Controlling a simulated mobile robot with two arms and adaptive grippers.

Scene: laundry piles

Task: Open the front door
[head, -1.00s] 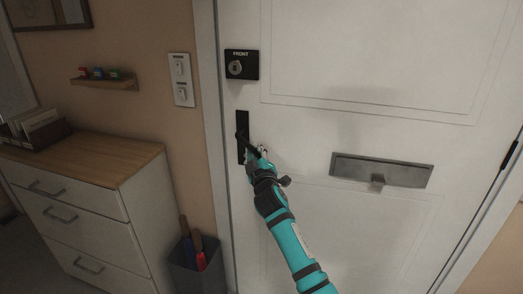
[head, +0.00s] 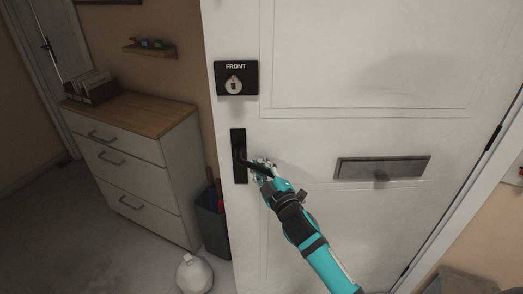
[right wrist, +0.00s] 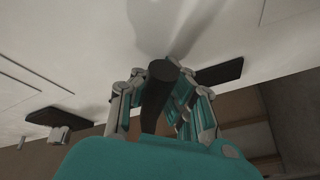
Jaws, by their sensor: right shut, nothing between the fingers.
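The white front door (head: 340,130) fills the right half of the head view. Its left edge stands clear of the wall and frame, so it appears ajar. A black lock plate marked FRONT (head: 236,78) with a round knob sits above the black handle plate (head: 238,157). The dark lever handle (head: 256,166) points right; its end (right wrist: 158,82) shows large in the right wrist view. My right gripper (head: 263,170) is shut at the lever, its fingers on either side of the lever end in the wrist view. My left gripper is not in view.
A metal mail slot (head: 383,168) is on the door. A white dresser (head: 165,178) with a wooden top stands at left. A dark bin (head: 212,220) and a pale round jug (head: 194,273) stand near the door's left edge. Open floor lies at lower left.

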